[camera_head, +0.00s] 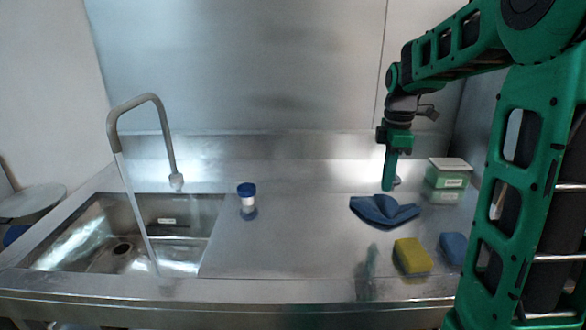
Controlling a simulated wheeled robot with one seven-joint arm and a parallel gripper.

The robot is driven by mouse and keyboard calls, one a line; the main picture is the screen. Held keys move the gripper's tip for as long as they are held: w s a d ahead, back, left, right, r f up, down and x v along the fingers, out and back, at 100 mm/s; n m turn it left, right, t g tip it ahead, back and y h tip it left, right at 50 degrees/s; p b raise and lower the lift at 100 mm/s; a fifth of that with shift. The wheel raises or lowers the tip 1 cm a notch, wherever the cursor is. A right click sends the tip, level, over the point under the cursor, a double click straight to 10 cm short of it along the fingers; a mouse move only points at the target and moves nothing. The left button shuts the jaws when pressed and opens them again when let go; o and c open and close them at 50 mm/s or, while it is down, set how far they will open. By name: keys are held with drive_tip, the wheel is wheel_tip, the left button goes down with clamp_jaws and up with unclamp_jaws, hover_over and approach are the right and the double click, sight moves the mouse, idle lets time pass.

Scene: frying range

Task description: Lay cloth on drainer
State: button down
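A dark blue cloth (372,212) lies crumpled on the right part of the steel counter. My gripper (388,186) points down just above or at the cloth's back edge; whether it touches the cloth cannot be told. I see its fingers edge-on, so their opening is hidden.
A white jar with a blue lid (247,197) stands beside the sink. A yellow sponge (411,256) and a blue sponge (453,248) lie near the front right. Green-and-white boxes (447,180) are stacked at the back right. A tall faucet (150,97) arches over the sink.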

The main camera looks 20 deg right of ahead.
drive_tip(key=shift+s, duration=0.1)
drive_tip(key=s+m, duration=0.3)
drive_tip(key=s, duration=0.1)
drive_tip(key=s+f+m, duration=0.1)
drive_tip(key=s+m, duration=0.1)
drive_tip(key=s, duration=0.2)
drive_tip(key=s+a+m, duration=0.1)
drive_tip(key=s+m, duration=0.2)
drive_tip(key=s, duration=0.1)
drive_tip(key=shift+a+f+m+y, duration=0.1)
drive_tip(key=shift+f+m+y, duration=0.1)
drive_tip(key=shift+m+y, duration=0.1)
drive_tip(key=s+a+f+m, duration=0.1)
drive_tip(key=s+f+m, duration=0.1)
drive_tip(key=s+m, duration=0.3)
drive_tip(key=s+a+f+m, duration=0.2)
drive_tip(key=s+m, duration=0.4)
drive_tip(key=s, duration=0.3)
drive_tip(key=shift+f, duration=0.35)
drive_tip(key=shift+w+d+f, duration=0.1)
drive_tip(key=shift+w+f, duration=0.25)
drive_tip(key=shift+w, duration=0.35)
drive_tip(key=shift+s+r, duration=0.1)
drive_tip(key=shift+s, duration=0.05)
